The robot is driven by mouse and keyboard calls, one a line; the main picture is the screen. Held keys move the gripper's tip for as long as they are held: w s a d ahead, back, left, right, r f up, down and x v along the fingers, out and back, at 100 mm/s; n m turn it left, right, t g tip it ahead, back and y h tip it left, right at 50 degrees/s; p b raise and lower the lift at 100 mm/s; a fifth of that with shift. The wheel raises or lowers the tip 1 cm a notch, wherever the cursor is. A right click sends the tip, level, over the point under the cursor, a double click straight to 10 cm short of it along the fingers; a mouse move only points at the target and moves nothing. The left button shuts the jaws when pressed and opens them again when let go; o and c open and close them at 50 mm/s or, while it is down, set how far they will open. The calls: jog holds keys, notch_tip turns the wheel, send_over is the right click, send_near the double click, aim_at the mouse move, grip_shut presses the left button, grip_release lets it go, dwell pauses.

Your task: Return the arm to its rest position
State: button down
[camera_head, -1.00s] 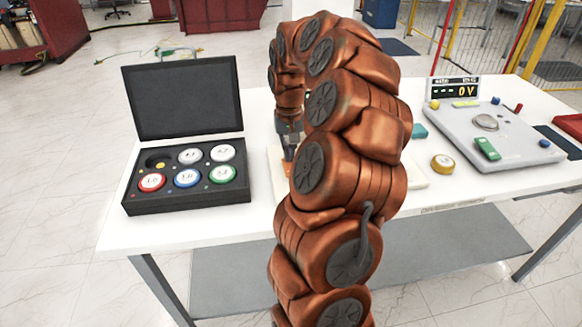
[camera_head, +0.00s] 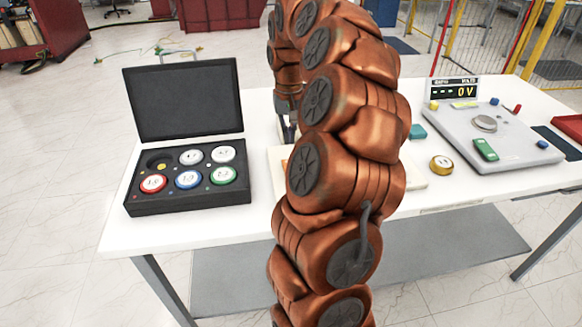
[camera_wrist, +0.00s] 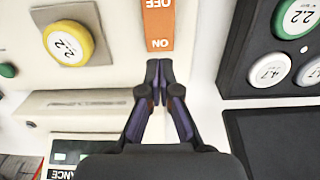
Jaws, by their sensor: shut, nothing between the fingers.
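My brown arm rises through the middle of the head view and bends over the table. My gripper (camera_head: 290,132) hangs above the pale device (camera_head: 277,158), largely hidden by the arm. In the wrist view my gripper (camera_wrist: 158,66) has its dark fingertips together with nothing between them. An orange ON/OFF switch (camera_wrist: 160,20) shows just beyond the fingertips. Contact with it does not show.
An open black case (camera_head: 190,205) with several coloured discs stands left of the arm. A yellow-rimmed disc (camera_wrist: 68,43) sits on the cream panel in the wrist view.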

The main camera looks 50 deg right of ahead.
jog(key=shift+a+r, duration=0.1)
jog(key=shift+r, duration=0.15)
dwell(0.4)
jog(key=s+a+r+n, duration=0.1)
jog(key=s+a+n, duration=0.1)
jog(key=a, duration=0.8)
jog(key=s+a+r+n, duration=0.1)
jog(key=s+a+n, duration=0.2)
jog(key=a, duration=0.8)
jog(key=s+a+f+n+g, duration=0.1)
jog(key=s+a+f, duration=0.2)
jog(key=s, duration=0.6)
jog(key=s+a+f+n, duration=0.1)
jog(key=s+a+f, duration=0.2)
jog(key=s+a, duration=0.5)
jog(key=shift+s+a+g, duration=0.2)
jog(key=shift+s+g, duration=0.2)
jog(key=shift+s, duration=0.45)
